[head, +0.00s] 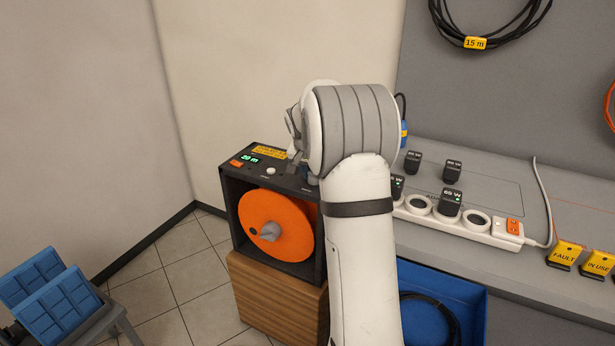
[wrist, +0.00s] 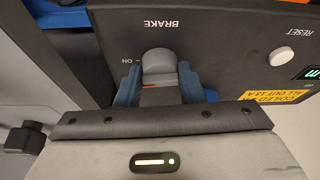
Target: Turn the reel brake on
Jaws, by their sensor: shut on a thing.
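The cable reel unit (head: 231,195) is a dark box with an orange drum (head: 275,228), standing on a wooden block. Its top panel carries the brake knob, which my arm hides in the head view. In the wrist view the grey brake knob (wrist: 158,63) sits below the word BRAKE, with an ON mark to its left. My gripper (wrist: 158,84) is shut on the brake knob, with one blue-grey finger on each side of it. Which way the knob is turned I cannot tell clearly.
A white reset button (wrist: 281,57) and a yellow label are on the same panel. A white power strip (head: 455,222) with black adapters lies on the grey bench at right. A blue bin (head: 466,291) is below it. Blue trays (head: 47,287) stand at lower left.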

